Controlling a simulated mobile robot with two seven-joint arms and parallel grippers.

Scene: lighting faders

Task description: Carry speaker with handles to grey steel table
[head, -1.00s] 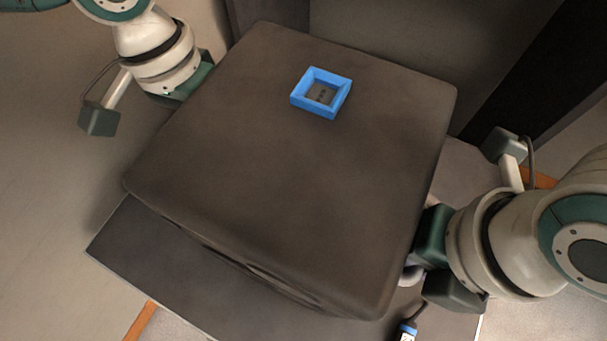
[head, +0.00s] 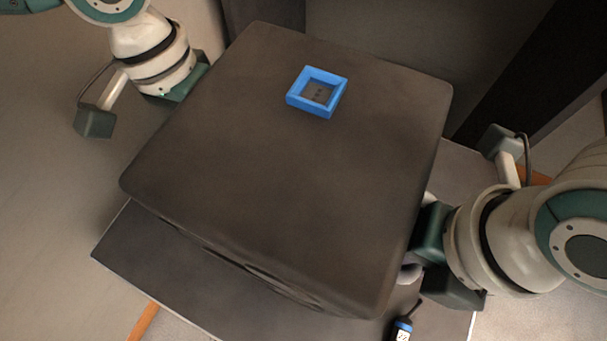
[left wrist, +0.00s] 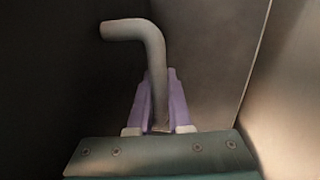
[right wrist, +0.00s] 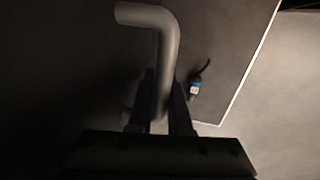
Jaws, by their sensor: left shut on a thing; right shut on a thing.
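The speaker (head: 270,170) is a large dark brown-grey box, held between my two arms above a dark grey table top (head: 160,262). My left gripper (left wrist: 158,100) is shut on a grey bent handle (left wrist: 152,48) on the speaker's side; in the head view the speaker hides its fingers. My right gripper (right wrist: 160,100) is shut on the other bent handle (right wrist: 165,35), and its wrist shows at the right in the head view. I cannot tell how high the speaker is above the table.
A blue square frame (head: 318,92) sits on top of the speaker. A small blue-and-black device (head: 403,328) lies on the table near its front right edge; it also shows in the right wrist view (right wrist: 196,84). A dark panel stands behind. Orange floor strips lie beside the table.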

